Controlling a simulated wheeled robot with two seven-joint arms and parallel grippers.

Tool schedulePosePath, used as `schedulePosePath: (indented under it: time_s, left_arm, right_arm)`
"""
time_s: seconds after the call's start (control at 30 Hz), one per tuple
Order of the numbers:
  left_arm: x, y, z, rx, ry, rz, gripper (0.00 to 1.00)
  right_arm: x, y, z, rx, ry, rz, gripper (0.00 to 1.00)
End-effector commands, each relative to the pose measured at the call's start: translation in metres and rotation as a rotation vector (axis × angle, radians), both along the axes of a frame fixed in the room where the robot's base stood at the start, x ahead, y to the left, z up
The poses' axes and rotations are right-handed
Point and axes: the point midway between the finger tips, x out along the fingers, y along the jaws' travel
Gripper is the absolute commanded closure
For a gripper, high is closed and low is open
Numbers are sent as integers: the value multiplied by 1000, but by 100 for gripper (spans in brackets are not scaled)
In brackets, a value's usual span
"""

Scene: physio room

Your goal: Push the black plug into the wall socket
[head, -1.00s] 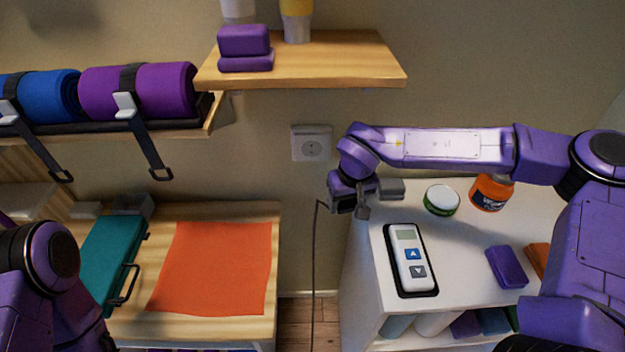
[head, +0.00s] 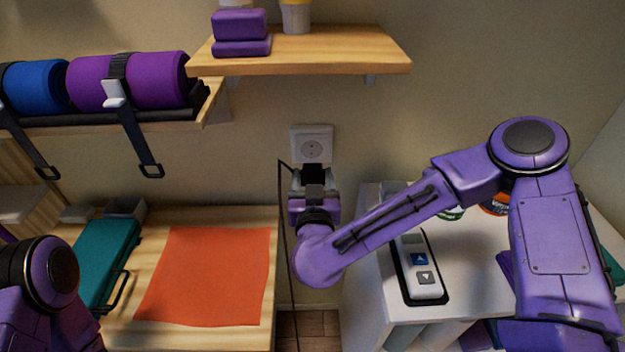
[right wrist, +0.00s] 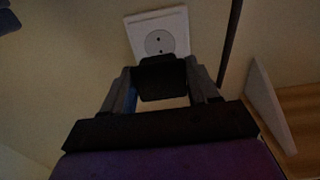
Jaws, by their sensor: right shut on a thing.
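The white wall socket (head: 312,145) is on the wall below the wooden shelf, its round recess uncovered. It also shows in the right wrist view (right wrist: 158,36). My right gripper (head: 315,182) is just below the socket in the head view, pointing at the wall. It is shut on the black plug (right wrist: 162,78), which sits between the two fingers. The plug's far end is close below the socket's recess in the wrist view; its pins are hidden. A dark cable (head: 283,220) hangs beside the gripper on the left. My left gripper is out of view; only part of the left arm shows.
A wooden shelf (head: 380,60) juts out above the socket. A white cabinet (head: 365,300) with a remote-like device (head: 420,265) stands at right. A wooden table (head: 255,217) with an orange cloth (head: 205,275) and a teal case (head: 105,260) is at left.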

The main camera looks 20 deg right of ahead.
Motion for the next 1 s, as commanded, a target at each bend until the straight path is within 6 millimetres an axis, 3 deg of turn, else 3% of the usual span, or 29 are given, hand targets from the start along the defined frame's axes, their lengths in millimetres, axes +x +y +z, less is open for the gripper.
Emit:
schedulePosePath:
  time_s: [0.17, 0.7, 1.0]
  left_arm:
    - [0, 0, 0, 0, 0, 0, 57]
    - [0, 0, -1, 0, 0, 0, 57]
    - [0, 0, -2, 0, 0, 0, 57]
  right_arm:
    - [6, -2, 0, 2, 0, -3, 67]
    - [51, -15, -1, 1, 2, -3, 67]
    - [56, -17, 0, 0, 1, -2, 67]
